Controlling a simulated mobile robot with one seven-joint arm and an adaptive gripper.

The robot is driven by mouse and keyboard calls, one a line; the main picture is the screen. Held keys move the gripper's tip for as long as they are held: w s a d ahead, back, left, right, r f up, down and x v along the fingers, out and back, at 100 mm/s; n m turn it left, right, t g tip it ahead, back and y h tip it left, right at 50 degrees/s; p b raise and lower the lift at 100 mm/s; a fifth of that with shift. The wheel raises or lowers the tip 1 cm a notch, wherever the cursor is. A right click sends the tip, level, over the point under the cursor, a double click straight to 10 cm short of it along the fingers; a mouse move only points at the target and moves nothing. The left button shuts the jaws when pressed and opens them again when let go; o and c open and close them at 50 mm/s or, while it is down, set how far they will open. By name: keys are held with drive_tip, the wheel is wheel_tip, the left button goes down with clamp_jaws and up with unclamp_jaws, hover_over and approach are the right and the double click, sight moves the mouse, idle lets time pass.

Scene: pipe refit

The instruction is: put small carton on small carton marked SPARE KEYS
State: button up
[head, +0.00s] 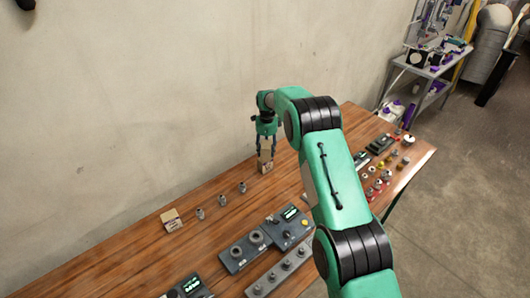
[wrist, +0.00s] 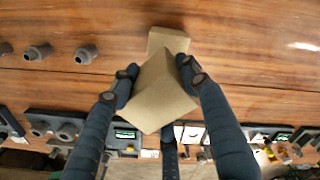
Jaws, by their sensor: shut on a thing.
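My gripper (head: 266,147) points down at the back of the workbench and is shut on a small brown carton (wrist: 158,98), which sits tilted between the fingers in the wrist view. A second small carton (wrist: 168,40) is partly hidden behind the held one. In the head view this second carton (head: 267,168) stands on the wood just under the held carton (head: 266,154). I cannot tell whether the two touch. A third small carton (head: 172,220) stands apart to the left on the bench. I cannot read any marking on the cartons.
Several grey metal fittings (head: 221,200) stand in a row between the cartons on the wooden bench (head: 140,250). Dark instrument boxes (head: 245,250) and a grey block with fittings lie nearer the front. Small knobs and parts (head: 385,175) lie to the right. The wall is behind.

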drive_tip(key=shift+w+a+f, duration=0.1)
drive_tip(key=shift+w+a, duration=0.15)
drive_tip(key=shift+w, duration=0.5)
drive_tip(key=shift+w+a, duration=0.2)
drive_tip(key=shift+w, duration=0.5)
drive_tip(key=shift+f, duration=0.15)
drive_tip(key=shift+f, duration=1.65)
drive_tip(key=shift+f, duration=0.15)
drive_tip(key=o, duration=1.2)
wheel_tip(320, 180, up, 12)
